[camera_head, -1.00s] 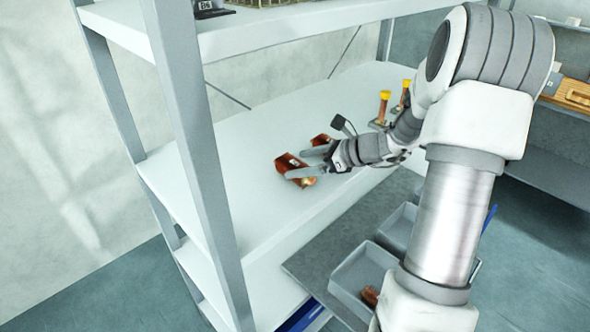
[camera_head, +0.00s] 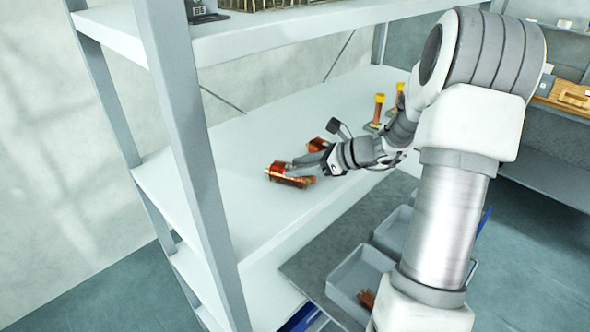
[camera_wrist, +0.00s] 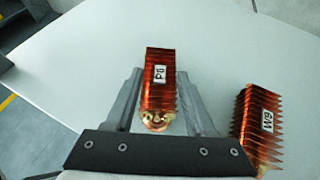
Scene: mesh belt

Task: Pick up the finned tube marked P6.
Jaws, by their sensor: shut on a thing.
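The finned tube marked P6 (camera_wrist: 160,88) is copper-coloured with a white label and a brass end. In the wrist view it lies between the two fingers of my gripper (camera_wrist: 158,92), which is shut on it. The head view shows my gripper (camera_head: 294,172) at the same tube (camera_head: 286,177) over the white shelf. I cannot tell whether the tube still touches the shelf. A second finned tube, its label reading W9 or M9 (camera_wrist: 262,122), lies to the right in the wrist view. It shows behind my gripper in the head view (camera_head: 317,145).
Yellow-capped copper pieces (camera_head: 379,108) stand farther back on the shelf (camera_head: 250,150). A shelf post (camera_head: 190,150) rises at left, with an upper shelf (camera_head: 270,35) above. Grey trays (camera_head: 355,280) sit at lower right, one holding a copper piece (camera_head: 367,298).

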